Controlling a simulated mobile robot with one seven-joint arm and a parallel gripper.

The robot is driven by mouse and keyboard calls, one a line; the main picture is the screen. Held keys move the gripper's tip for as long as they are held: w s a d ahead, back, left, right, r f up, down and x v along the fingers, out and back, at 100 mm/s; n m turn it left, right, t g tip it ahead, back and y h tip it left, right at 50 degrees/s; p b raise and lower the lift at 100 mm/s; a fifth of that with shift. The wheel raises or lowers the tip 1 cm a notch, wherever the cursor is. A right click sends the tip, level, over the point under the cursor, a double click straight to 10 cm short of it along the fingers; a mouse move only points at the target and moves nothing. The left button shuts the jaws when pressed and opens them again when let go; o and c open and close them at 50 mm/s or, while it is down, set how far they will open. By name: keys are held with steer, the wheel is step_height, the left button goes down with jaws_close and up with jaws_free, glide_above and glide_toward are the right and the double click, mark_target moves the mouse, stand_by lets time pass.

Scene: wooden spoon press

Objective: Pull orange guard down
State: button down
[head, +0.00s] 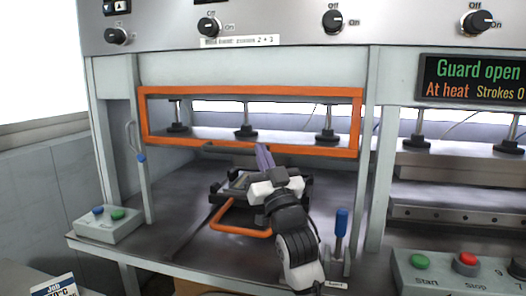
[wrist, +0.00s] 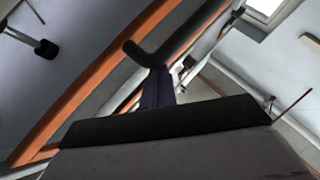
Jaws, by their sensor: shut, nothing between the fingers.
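The orange guard (head: 250,152) is a rectangular frame, raised across the upper part of the left press opening. Its orange bars also cross the wrist view (wrist: 95,95) diagonally. A dark handle bar (head: 222,148) sits at the guard's lower edge, partly hidden by my gripper; it shows close up in the wrist view (wrist: 150,52). My gripper (head: 262,150), with purple fingers, is shut and empty. In the wrist view its fingers (wrist: 159,78) reach up to the handle; I cannot tell whether they touch it.
A display (head: 475,80) reads "Guard open", "At heat", "Strokes 0". Below my gripper is a dark fixture with an orange loop handle (head: 240,232). A blue-knobbed lever (head: 341,222) stands right of my arm. Button boxes stand left (head: 108,224) and right (head: 455,272). Grey posts flank the opening.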

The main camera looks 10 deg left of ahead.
step_height(320, 180, down, 9)
steer(key=b, duration=0.6)
steer(key=shift+w+f, duration=0.15)
steer(key=shift+a, duration=0.1)
